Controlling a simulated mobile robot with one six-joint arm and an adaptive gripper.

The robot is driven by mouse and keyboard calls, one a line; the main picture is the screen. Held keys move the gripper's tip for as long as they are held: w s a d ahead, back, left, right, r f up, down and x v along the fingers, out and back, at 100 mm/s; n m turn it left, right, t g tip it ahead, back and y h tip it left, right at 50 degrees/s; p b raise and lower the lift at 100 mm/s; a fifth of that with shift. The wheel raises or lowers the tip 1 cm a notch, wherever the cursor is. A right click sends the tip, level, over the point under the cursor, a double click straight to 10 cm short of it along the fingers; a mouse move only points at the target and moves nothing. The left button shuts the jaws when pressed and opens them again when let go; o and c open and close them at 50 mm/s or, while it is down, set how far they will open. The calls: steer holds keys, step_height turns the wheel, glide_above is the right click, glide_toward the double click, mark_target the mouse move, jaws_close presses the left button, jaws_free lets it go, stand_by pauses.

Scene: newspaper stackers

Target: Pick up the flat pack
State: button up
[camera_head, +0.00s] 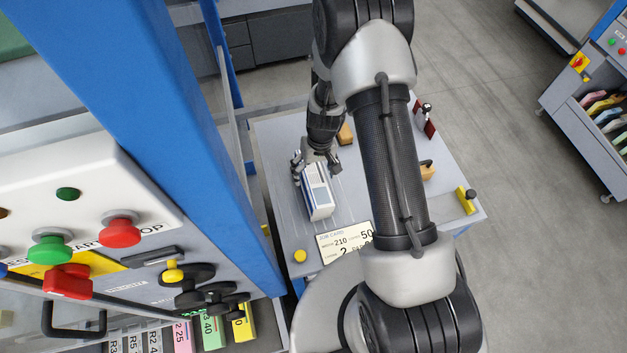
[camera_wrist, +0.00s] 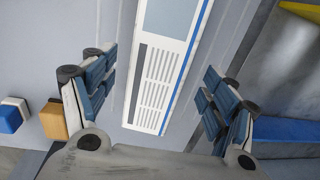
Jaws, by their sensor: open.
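The flat pack (camera_head: 317,192) is a white box with a blue stripe and printed lines, lying on the grey table (camera_head: 275,150). In the wrist view the flat pack (camera_wrist: 164,70) runs lengthwise between the fingers, with its near end short of the palm. My gripper (camera_head: 317,165) is at the far end of the pack in the head view. My gripper (camera_wrist: 157,95) is open in the wrist view, one finger on each side of the pack with gaps, touching neither side. In the head view the gripper hides part of the pack's far end.
A job card (camera_head: 345,242) and a yellow knob (camera_head: 299,256) lie near the pack. A yellow block (camera_head: 466,200) and a dark red piece (camera_head: 424,122) are at the table's right. A blue machine post (camera_head: 150,120) and control panel (camera_head: 80,215) stand left.

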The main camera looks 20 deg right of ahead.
mark_target(314, 177)
step_height(314, 177, down, 4)
steer(key=shift+r+b, duration=0.25)
steer(key=shift+b, duration=0.15)
steer(key=shift+s+r, duration=0.1)
steer(key=shift+c, duration=0.5)
steer(key=c, duration=1.3)
